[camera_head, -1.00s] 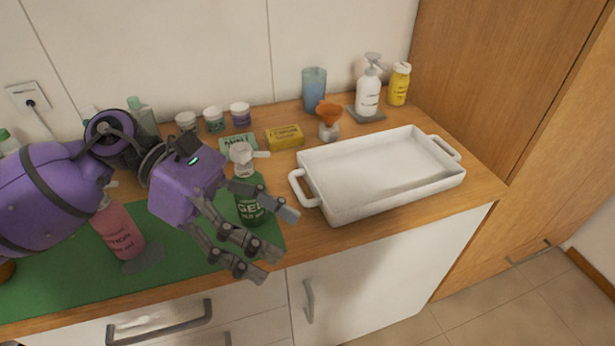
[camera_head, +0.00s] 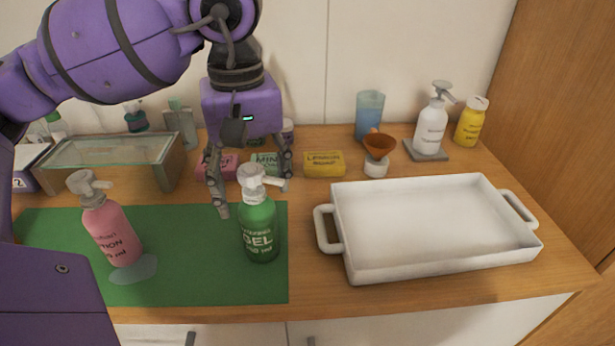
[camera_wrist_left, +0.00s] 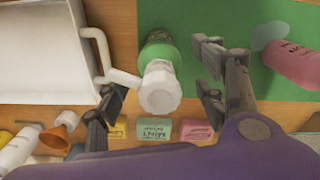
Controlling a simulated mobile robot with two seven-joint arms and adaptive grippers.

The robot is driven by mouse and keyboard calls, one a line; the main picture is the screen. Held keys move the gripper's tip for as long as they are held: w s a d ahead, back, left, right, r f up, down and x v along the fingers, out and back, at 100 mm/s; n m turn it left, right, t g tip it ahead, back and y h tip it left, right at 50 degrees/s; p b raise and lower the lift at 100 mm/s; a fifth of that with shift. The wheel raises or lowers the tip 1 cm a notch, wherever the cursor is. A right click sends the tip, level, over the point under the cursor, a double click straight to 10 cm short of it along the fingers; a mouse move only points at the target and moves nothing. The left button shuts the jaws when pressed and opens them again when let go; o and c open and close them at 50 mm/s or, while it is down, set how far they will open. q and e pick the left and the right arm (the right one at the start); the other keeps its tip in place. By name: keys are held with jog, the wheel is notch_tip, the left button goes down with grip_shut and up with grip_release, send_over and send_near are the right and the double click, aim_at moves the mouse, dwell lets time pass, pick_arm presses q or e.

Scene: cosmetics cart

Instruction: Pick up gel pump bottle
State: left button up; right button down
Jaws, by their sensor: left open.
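The gel pump bottle (camera_head: 260,230) is green with a white pump head and stands upright on the right part of the green mat (camera_head: 190,285). My left gripper (camera_head: 252,200) is open, pointing down behind the bottle in the head view. In the left wrist view the bottle's white pump head (camera_wrist_left: 160,88) shows between the spread fingers (camera_wrist_left: 165,92), with the green body (camera_wrist_left: 158,48) beyond it. I see no clear contact with the bottle. My right gripper is not in view.
A pink lotion pump bottle (camera_head: 110,232) stands at left on the mat. A white tray (camera_head: 440,270) with handles lies to the right. Soap boxes such as the yellow one (camera_head: 323,164) line the back, with a white pump bottle (camera_head: 431,125) further right. A glass-topped stand (camera_head: 170,165) is at back left.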

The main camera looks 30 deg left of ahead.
aim_at(259, 223)
pick_arm(q)
jog(key=f, duration=0.4)
jog(key=shift+w+d+f, duration=0.15)
jog(key=shift+w+f, duration=0.05)
jog(key=shift+c, duration=0.4)
grip_shut()
